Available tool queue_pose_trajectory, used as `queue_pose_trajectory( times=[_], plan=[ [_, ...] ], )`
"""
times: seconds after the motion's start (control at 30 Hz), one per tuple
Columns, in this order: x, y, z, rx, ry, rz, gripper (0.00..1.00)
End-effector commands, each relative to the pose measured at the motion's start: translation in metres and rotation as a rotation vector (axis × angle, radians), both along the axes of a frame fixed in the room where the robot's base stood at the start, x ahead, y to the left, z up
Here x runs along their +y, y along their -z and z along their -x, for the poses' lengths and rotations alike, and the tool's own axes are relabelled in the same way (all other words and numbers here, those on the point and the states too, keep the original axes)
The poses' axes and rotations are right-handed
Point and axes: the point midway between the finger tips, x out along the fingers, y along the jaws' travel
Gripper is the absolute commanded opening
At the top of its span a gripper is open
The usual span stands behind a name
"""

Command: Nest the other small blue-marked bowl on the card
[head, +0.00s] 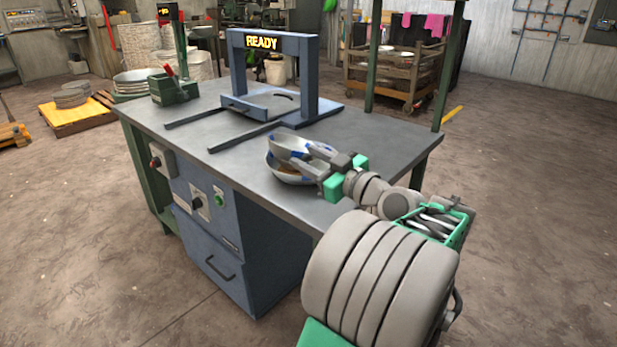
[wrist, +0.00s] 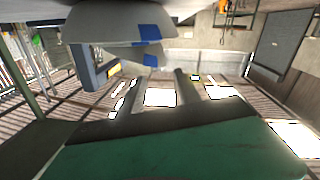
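Two pale grey bowls with blue marks are close together on the near right of the bench. The rear or upper bowl (head: 285,143) overlaps the front or lower bowl (head: 287,178) in the head view; I cannot tell if they touch. A brownish patch shows inside the front one. In the wrist view, a larger bowl (wrist: 100,25) and a second bowl (wrist: 152,56) hang from the top of the picture, which looks inverted. My gripper (head: 302,155) reaches in from the right, its fingers apart beside the bowl rims. Nothing shows between the fingers (wrist: 160,78). I cannot make out a card.
The grey bench (head: 375,150) has free top to the right. A blue frame (head: 311,85) reading READY stands at the back, with rails toward the front.

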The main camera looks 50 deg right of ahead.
Motion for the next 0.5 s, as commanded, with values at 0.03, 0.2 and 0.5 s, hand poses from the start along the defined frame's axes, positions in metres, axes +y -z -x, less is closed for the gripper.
queue_pose_trajectory(
  times=[0.03, 0.2, 0.5],
  plan=[
    [0.0, -0.002, 0.0, 0.0, -0.001, 0.0, 0.4],
    [0.001, -0.002, -0.001, 0.002, -0.001, -0.001, 0.4],
    [0.001, -0.001, -0.036, 0.004, -0.007, -0.001, 0.4]
  ],
)
